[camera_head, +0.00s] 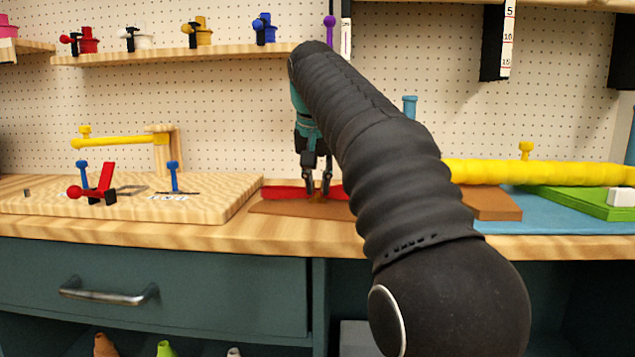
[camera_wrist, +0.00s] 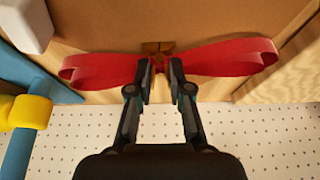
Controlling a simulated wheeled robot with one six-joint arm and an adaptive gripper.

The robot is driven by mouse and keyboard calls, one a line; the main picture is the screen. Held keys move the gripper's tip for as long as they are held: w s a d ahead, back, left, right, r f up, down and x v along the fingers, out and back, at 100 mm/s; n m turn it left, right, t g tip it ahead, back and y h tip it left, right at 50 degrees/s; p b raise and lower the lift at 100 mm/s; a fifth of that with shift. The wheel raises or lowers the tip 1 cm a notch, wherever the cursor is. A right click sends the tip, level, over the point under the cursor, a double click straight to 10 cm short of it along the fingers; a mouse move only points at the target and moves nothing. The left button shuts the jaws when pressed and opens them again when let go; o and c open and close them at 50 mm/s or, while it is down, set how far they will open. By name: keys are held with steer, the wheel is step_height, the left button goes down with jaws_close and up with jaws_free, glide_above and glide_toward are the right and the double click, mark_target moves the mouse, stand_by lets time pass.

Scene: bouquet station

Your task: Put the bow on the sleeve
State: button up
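A red bow (camera_wrist: 220,59) with wide loops spans the middle of the wrist view, a small gold-brown piece (camera_wrist: 158,47) at its centre. In the head view the red bow (camera_head: 283,192) shows at the back edge of a brown sheet. My gripper (camera_wrist: 160,66) has its fingers close in on both sides of the bow's knot and appears shut on it. In the head view my gripper (camera_head: 317,193) points down at this spot. Whether the bow touches the surface below is unclear. The brown sheet (camera_head: 285,208), possibly the sleeve, lies flat on the bench.
A wooden board (camera_head: 225,190) with blue pegs and a red-handled clamp is at left. A long yellow roll (camera_head: 540,173), a blue mat (camera_head: 545,226) and a green block (camera_head: 580,203) are at right. A shelf (camera_head: 180,57) and pegboard are behind.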

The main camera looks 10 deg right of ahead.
steer(key=o, duration=0.4)
steer(key=shift+o, duration=0.2)
steer(key=p+v, duration=0.5)
steer(key=v, duration=0.7)
steer(key=shift+r, duration=0.1)
